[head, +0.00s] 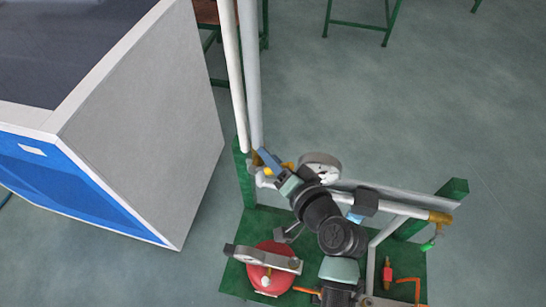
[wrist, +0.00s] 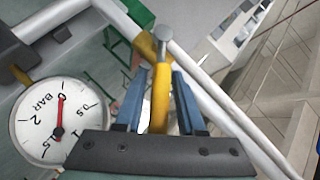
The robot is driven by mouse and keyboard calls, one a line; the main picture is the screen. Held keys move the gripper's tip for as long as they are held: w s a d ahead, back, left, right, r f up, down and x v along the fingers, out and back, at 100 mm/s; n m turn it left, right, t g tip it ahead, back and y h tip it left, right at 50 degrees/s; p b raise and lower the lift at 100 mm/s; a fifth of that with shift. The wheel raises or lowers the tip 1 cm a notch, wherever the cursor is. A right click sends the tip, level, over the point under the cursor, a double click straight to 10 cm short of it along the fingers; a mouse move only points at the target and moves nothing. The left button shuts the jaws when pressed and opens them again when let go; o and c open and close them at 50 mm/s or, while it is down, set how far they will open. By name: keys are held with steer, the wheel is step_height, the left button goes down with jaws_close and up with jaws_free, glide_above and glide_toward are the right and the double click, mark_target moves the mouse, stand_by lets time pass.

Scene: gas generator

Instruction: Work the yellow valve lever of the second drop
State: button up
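The yellow valve lever (wrist: 160,95) stands between the two blue fingers of my gripper (wrist: 162,75) in the wrist view. A grey pipe end or knob (wrist: 163,33) shows just beyond it. The fingers are apart, one on each side of the lever, with a narrow gap visible on both sides. In the head view my gripper (head: 268,163) is at the pipework near the foot of the upright pipes, and only a small bit of yellow shows there. My arm hides much of the valve.
A round pressure gauge (wrist: 54,118) marked BAR sits close left of my gripper, and its back or side shows in the head view (head: 320,167). Pale upright pipes (head: 249,80) rise beside the gripper. A grey and blue cabinet (head: 165,120) stands left. Open floor (head: 400,110) lies beyond.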

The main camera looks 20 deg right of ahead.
steer(key=shift+o, duration=0.7)
steer(key=b+v, duration=0.3)
steer(key=v, duration=1)
